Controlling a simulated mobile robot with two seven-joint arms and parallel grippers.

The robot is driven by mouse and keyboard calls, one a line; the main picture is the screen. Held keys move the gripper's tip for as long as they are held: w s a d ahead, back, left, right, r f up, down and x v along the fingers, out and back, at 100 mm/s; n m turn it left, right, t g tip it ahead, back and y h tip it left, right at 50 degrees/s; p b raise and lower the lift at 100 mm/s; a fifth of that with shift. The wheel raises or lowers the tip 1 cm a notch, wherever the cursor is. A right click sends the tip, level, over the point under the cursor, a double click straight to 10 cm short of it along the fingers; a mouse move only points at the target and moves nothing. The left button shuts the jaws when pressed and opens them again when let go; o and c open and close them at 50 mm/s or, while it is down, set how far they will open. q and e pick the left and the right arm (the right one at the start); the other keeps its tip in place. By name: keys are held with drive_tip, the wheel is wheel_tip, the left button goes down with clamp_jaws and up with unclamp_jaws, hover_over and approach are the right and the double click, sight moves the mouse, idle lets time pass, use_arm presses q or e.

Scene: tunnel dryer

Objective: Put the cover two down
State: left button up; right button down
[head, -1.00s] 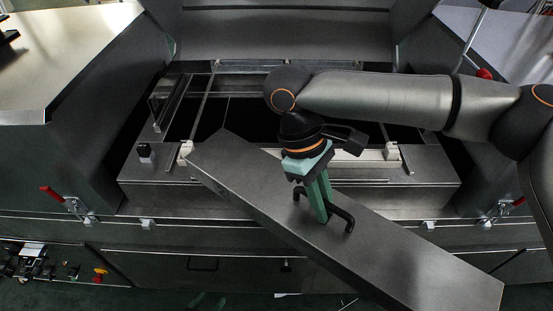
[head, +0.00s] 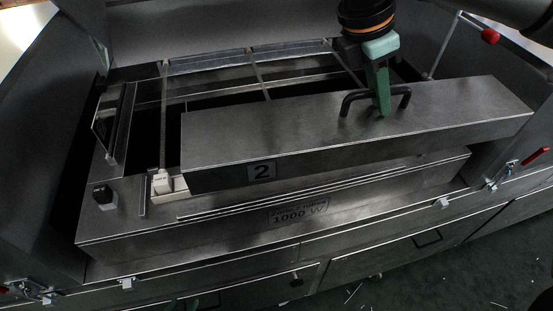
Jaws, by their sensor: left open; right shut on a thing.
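Cover two (head: 300,137) is a long grey metal box-shaped lid with a black handle on top and a label "2" on its front face. My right gripper (head: 382,105) comes from above and is shut on the handle, around its middle. The cover lies lengthwise across the front of the dryer's open bay, over the casing marked "1000 W" (head: 297,212). I cannot tell whether it touches the casing beneath. The far right fitting under it is hidden.
A white socket block (head: 168,183) sits just left of the cover's left end. A black knob (head: 103,196) stands on the casing further left. Metal rails (head: 258,75) cross the dark open bay behind. A red-tipped lever (head: 535,156) is at the right.

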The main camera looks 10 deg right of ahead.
sight(319, 101)
drive_tip(key=shift+w+d+r, duration=0.15)
drive_tip(key=shift+w+d, duration=0.05)
drive_tip(key=shift+d, duration=0.05)
drive_tip(key=shift+w+a, duration=0.15)
drive_tip(key=w+a+f, duration=0.1)
drive_tip(key=a, duration=0.1)
drive_tip(key=w+a+f, duration=0.1)
drive_tip(key=a, duration=0.2)
drive_tip(key=w+a+f+b, duration=0.1)
drive_tip(key=a+f, duration=0.1)
drive_tip(key=a, duration=0.1)
drive_tip(key=shift+w, duration=0.3)
drive_tip(key=a+f, duration=0.1)
drive_tip(key=f, duration=0.1)
drive_tip(key=w+a+f, duration=0.1)
drive_tip(key=f, duration=0.1)
drive_tip(key=shift+w+a, duration=0.2)
drive_tip(key=shift+a, duration=0.2)
drive_tip(key=shift+w+a+f, duration=0.2)
drive_tip(key=shift+a+f, duration=0.15)
drive_tip(key=shift+f, duration=0.05)
drive_tip(key=f, duration=0.3)
drive_tip(key=shift+w+a, duration=0.1)
drive_tip(key=shift+a, duration=0.25)
drive_tip(key=shift+f, duration=0.45)
